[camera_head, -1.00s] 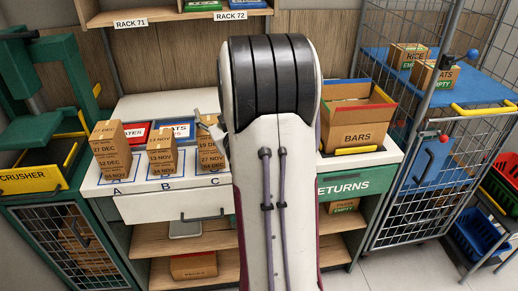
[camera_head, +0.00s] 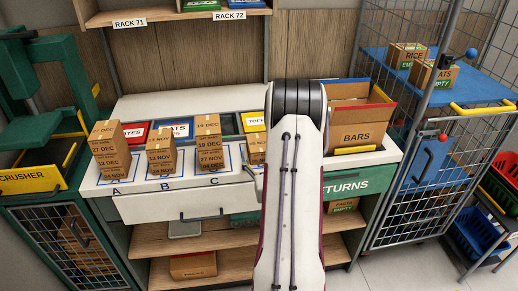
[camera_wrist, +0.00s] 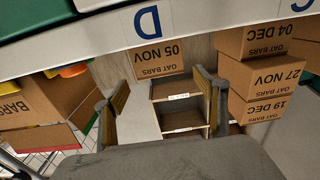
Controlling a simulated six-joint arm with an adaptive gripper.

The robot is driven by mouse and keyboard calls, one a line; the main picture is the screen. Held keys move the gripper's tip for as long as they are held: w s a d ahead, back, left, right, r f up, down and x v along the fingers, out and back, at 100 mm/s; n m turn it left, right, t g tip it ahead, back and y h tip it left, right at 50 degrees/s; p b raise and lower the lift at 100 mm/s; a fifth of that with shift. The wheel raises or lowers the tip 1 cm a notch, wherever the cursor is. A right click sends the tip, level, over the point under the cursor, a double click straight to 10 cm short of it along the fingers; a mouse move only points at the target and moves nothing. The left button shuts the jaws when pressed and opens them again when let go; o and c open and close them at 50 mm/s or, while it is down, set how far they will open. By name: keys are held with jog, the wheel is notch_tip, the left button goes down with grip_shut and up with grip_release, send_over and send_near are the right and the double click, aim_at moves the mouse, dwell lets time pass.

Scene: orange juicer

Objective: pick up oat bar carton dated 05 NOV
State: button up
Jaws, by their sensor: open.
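The oat bar carton dated 05 NOV (camera_wrist: 158,60) is brown and shows upside down in the wrist view, beside the counter label D (camera_wrist: 150,22). My gripper (camera_wrist: 160,92) is open, with its two fingers spread apart and nothing between their tips. The carton lies beyond the tips, roughly in line with the gap. In the head view, a carton (camera_head: 256,149) stands at the right of stack C, partly hidden by my arm; its date cannot be read there. My gripper is mostly hidden behind my arm in that view.
Stack C (camera_head: 209,143) stands close to the left; in the wrist view its cartons (camera_wrist: 266,75) read 04 DEC, 27 NOV and 19 DEC. Stacks A (camera_head: 110,150) and B (camera_head: 161,150) are farther left. The BARS box (camera_head: 357,134) stands on the right of the counter.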

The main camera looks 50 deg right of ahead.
aim_at(259, 145)
jog(key=shift+s+f, duration=0.2)
jog(key=shift+f, duration=0.15)
jog(key=shift+w, duration=0.1)
jog(key=shift+x, duration=1.2)
jog(key=shift+w, duration=0.1)
jog(key=shift+w+d+f, duration=0.3)
jog(key=shift+w+d, duration=0.25)
jog(key=shift+w, duration=0.15)
jog(key=shift+x, duration=1.65)
jog(key=shift+f, duration=0.25)
